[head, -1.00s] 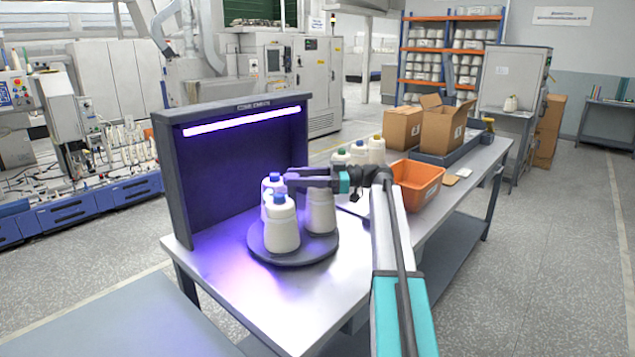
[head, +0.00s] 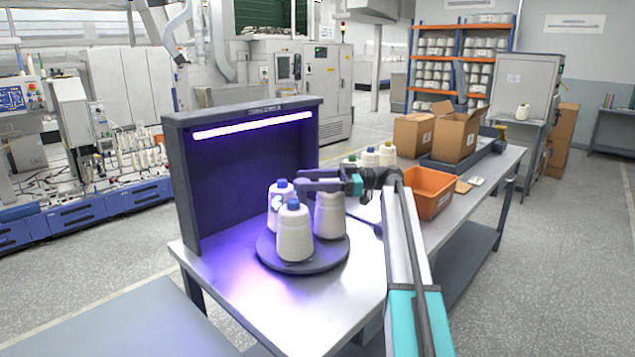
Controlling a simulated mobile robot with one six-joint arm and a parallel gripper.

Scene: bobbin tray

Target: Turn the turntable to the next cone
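The round dark turntable (head: 322,262) lies on the metal bench in front of a dark inspection booth. Three cream cones stand upright on it. The front cone (head: 295,238) and the back left cone (head: 274,208) have blue tops. The third cone (head: 331,215) stands at the right, its top hidden by my gripper. My gripper (head: 303,181) reaches in from the right, above the turntable at the height of the cone tops. Its fingers are small here, and I cannot tell whether they are apart or closed, or touching a cone.
The booth (head: 222,170) with a lit purple lamp (head: 252,125) stands behind the turntable. To the right are several capped cones (head: 370,158), an orange bin (head: 428,193) and cardboard boxes (head: 456,133). The bench (head: 240,280) is clear at front left.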

